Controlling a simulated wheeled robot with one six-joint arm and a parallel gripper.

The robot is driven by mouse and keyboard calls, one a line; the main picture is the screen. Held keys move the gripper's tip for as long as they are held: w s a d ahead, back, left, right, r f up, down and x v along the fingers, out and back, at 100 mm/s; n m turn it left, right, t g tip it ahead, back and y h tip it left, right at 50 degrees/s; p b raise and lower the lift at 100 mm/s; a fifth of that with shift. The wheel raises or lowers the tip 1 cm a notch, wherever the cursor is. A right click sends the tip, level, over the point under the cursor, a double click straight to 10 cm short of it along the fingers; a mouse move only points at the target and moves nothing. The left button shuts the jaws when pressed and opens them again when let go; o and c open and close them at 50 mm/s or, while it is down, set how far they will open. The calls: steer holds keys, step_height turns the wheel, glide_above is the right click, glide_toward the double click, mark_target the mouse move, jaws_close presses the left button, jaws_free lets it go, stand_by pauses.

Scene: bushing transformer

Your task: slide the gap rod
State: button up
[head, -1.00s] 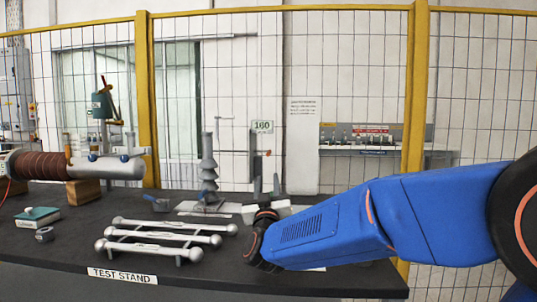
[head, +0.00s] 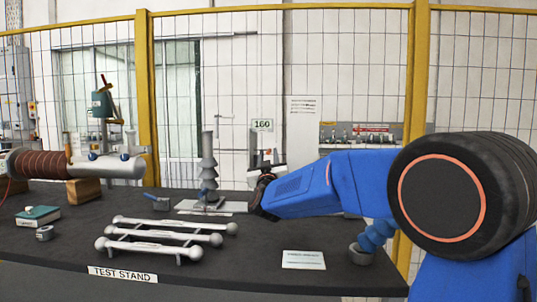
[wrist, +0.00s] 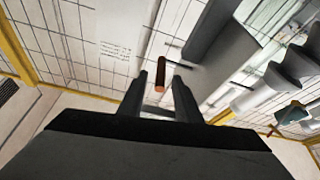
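The gap rod's red-brown handle (wrist: 160,74) shows in the wrist view, ahead of my gripper and between the lines of its fingers. A short dark rod (wrist: 183,65) runs from near it toward a broad grey post. My gripper (wrist: 161,80) is open, with a gap visible on both sides of the handle; I cannot tell whether the handle is within the fingers' reach. In the head view my gripper (head: 267,158) is in front of the slim grey post (head: 253,140), right of the ribbed grey insulator (head: 208,165). The rod is mostly hidden there.
The dark test stand (head: 215,262) carries silver ball-ended bars (head: 150,248), a white card (head: 303,260) and a small handled tool (head: 158,201). A brown-wound bushing (head: 40,165) lies at left. A yellow-framed mesh fence stands behind.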

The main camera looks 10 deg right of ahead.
steer(key=shift+x, duration=1.1)
jaws_close()
steer(key=s+d, duration=0.2)
steer(key=d, duration=0.5)
steer(key=s+d, duration=0.3)
steer(key=d, duration=0.4)
steer(key=shift+d, duration=0.35)
jaws_free()
